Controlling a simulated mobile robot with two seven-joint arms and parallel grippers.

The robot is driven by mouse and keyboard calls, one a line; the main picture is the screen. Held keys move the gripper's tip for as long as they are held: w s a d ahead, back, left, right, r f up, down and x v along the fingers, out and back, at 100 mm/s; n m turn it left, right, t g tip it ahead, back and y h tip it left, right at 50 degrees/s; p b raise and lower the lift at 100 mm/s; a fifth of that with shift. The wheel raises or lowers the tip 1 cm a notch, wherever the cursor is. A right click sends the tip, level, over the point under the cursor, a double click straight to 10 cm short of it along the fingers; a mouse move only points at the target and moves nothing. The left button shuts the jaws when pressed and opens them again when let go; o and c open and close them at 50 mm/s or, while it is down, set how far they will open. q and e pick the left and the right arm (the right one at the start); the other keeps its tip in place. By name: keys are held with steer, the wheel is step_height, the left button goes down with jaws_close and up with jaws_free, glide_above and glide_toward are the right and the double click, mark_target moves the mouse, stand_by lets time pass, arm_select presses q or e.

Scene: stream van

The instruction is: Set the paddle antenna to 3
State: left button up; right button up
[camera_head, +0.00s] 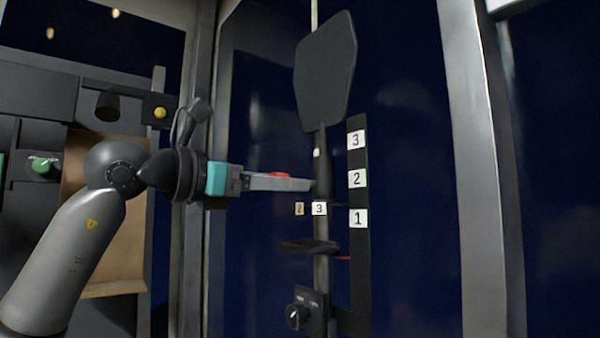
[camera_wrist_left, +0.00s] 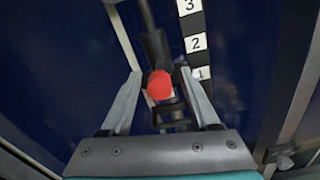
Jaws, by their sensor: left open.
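The paddle antenna (camera_head: 325,72) is a flat dark paddle on an upright mast (camera_head: 322,165). Beside it stands a dark scale strip (camera_head: 357,285) with white labels 3, 2 and 1 from top to bottom. A short red pointer (camera_head: 342,258) sits at the mast side of the strip, below label 1. My left gripper (camera_head: 310,184) reaches the mast from the left, at about the height of label 2. In the left wrist view, a red knob (camera_wrist_left: 159,85) shows between the open fingers of my left gripper (camera_wrist_left: 161,78). Finger contact cannot be told. My right gripper is out of view.
Small tags reading 2 and 3 (camera_head: 319,208) sit at the mast below my gripper. A dark plate (camera_head: 310,247) and a box with a dial (camera_head: 305,311) are lower on the mast. Metal posts (camera_head: 470,150) stand at the right. A green knob (camera_head: 40,165) is far left.

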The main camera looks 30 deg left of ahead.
arm_select(q)
steer(key=shift+p+x, duration=0.4)
steer(key=shift+x, duration=1.55)
jaws_close()
